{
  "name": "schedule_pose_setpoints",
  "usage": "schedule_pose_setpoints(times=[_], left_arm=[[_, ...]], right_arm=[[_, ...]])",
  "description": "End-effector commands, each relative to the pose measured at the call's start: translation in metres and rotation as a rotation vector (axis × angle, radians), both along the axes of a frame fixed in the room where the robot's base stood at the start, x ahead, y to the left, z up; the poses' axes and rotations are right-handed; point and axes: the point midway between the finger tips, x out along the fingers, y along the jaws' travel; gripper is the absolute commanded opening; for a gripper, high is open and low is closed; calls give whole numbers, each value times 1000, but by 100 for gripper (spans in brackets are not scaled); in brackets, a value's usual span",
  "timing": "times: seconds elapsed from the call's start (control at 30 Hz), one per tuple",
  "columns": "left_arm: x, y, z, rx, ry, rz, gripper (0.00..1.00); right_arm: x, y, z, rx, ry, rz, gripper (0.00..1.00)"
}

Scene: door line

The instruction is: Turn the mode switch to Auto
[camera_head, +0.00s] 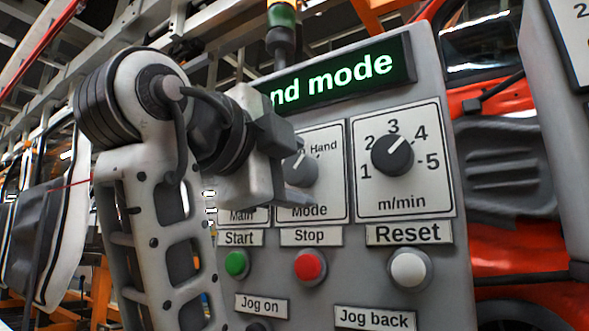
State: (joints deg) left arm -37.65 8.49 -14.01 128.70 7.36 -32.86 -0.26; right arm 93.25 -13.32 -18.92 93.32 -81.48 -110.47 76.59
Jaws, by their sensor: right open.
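The mode switch (303,171) is a dark round knob on the grey control panel, on a white plate marked "Mode". Its pointer line leans up and right, towards the word "Hand". The label to its left is hidden by my right gripper (289,168). That gripper is open, with one finger above and one below the knob's left part. I cannot tell whether the fingers touch the knob. The lit green display (340,82) above reads "nd mode", its left end covered. My left gripper is not in view.
A speed knob (392,154) marked m/min sits right of the mode switch. Below are the green Start button (236,263), red Stop button (309,266) and white Reset button (408,269). A red car body (520,255) stands behind the panel.

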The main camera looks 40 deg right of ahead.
Motion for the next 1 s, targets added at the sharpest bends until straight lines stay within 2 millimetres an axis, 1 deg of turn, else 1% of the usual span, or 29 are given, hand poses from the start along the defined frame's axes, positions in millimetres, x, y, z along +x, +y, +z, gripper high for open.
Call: schedule_pose_setpoints(times=[0.2,0.23,0.27,0.3,0.37,0.4,0.77,1.0], left_arm=[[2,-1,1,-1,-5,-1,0],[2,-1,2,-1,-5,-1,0],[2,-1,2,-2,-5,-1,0],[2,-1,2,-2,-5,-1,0],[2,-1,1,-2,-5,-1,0],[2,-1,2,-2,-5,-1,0],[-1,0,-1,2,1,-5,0],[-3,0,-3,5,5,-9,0]], right_arm=[[0,0,0,0,0,0,59],[0,0,0,0,0,0,54],[0,0,0,0,0,0,45],[0,0,0,0,0,0,34],[0,0,0,0,0,0,18],[0,0,0,1,0,0,15],[0,0,-1,-16,43,1,15],[0,0,-1,-72,179,3,15]])
